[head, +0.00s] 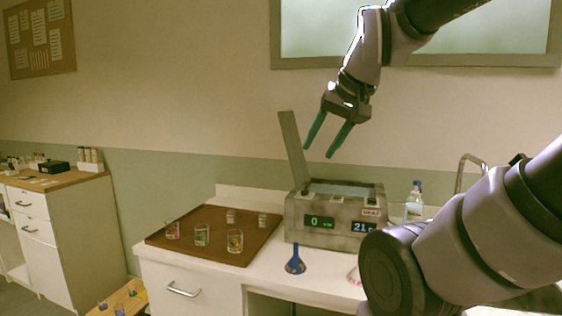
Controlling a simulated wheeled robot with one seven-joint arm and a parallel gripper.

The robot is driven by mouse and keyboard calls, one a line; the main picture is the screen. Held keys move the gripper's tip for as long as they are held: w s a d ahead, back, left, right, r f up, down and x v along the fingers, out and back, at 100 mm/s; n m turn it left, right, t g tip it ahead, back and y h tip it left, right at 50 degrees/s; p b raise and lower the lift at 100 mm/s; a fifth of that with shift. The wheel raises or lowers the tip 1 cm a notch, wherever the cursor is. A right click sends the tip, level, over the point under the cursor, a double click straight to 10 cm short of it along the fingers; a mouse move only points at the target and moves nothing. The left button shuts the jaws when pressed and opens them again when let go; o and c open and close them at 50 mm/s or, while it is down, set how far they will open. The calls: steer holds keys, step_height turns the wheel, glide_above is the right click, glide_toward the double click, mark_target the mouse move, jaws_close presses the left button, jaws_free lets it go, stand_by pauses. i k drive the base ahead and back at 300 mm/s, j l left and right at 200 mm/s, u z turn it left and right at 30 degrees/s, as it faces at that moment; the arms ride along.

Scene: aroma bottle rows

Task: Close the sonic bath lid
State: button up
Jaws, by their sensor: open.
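The sonic bath (293,223) is a grey box with digital displays on its front, standing on the white counter. Its lid (291,146) is a flat grey panel standing up, tilted slightly left, at the bath's left edge. The bath's top is open. My gripper (318,154) is open and empty, with two green fingers pointing down and left. In the picture it is above the bath and just right of the lid's upper part. I cannot tell its exact depth relative to the lid, but no contact shows.
A brown tray (216,247) with several small glasses is left of the bath. A clear bottle (413,204) and a tap (470,160) are to the right. My arm covers the counter's right part.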

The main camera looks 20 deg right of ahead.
mark_target(294, 149)
steer(key=j+z, duration=0.1)
steer(key=z, duration=0.3)
steer(key=j+z, duration=0.15)
steer(key=z, duration=0.25)
steer(key=j+z, duration=0.4)
steer(key=j, duration=0.45)
steer(key=k+j+z, duration=0.1)
steer(key=j+z, duration=0.3)
steer(key=j, duration=0.45)
steer(key=k+j, duration=0.1)
steer(key=j, duration=0.35)
steer(key=k+j, duration=0.1)
steer(key=j, duration=0.85)
steer(key=k+z, duration=0.05)
